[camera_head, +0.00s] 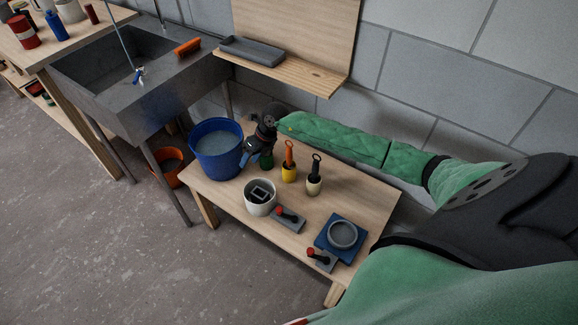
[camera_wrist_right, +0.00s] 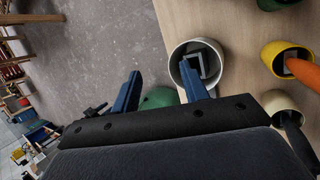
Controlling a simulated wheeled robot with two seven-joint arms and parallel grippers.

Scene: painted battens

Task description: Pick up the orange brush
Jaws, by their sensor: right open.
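An orange-handled brush (camera_head: 289,152) stands upright in a yellow cup (camera_head: 289,173) on the low wooden table; its orange handle (camera_wrist_right: 302,70) and the yellow cup (camera_wrist_right: 283,56) show at the right of the wrist view. Another orange brush-like block (camera_head: 187,47) lies on the sink's back rim. My right gripper (camera_head: 250,153) is over the table's back left, between the blue bucket and the green cup, left of the yellow cup. Its blue fingers (camera_wrist_right: 162,90) are apart, with nothing visibly gripped. My left gripper is out of view.
A blue bucket (camera_head: 217,154) of greyish liquid stands left of my gripper. A green cup (camera_head: 266,161), a cream cup with a black handle (camera_head: 315,183) and a white pot (camera_head: 260,204) stand close by. A wooden shelf (camera_head: 285,72) hangs behind.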

